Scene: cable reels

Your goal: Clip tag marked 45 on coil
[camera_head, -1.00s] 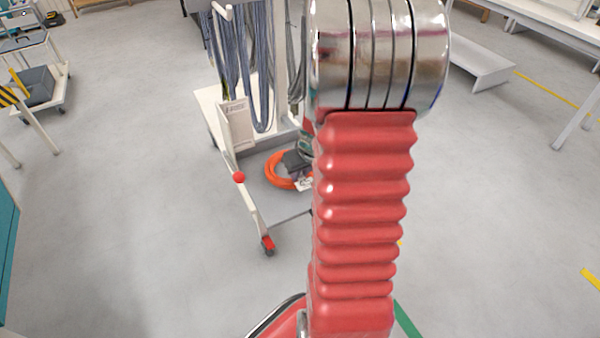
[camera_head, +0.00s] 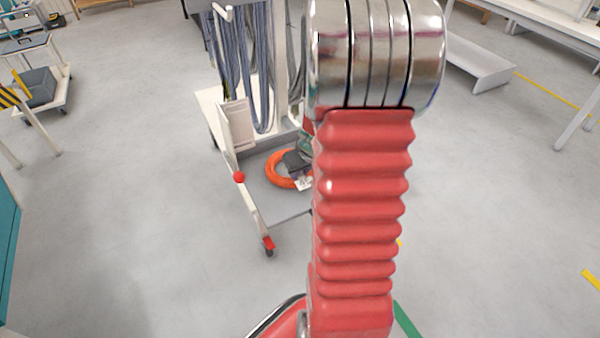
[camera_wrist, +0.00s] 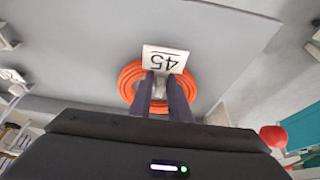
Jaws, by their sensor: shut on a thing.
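The orange coil (camera_head: 276,169) lies on the grey lower deck of a cart. In the wrist view the coil (camera_wrist: 128,86) is a ring behind my fingers. My gripper (camera_wrist: 165,80) is shut on a white tag marked 45 (camera_wrist: 165,58), which looks upside down in that view. The tag overlaps the upper part of the ring in the picture. I cannot tell whether the tag touches the coil. In the head view the tag (camera_head: 304,184) shows at the coil's near right edge, and my arm hides the coil's right side.
The cart deck (camera_head: 270,198) has a pale frame with a red ball (camera_head: 239,177) at its near left corner. Grey-blue cables (camera_head: 260,70) hang above the deck. A white panel (camera_head: 238,125) stands at its left. Open floor surrounds the cart.

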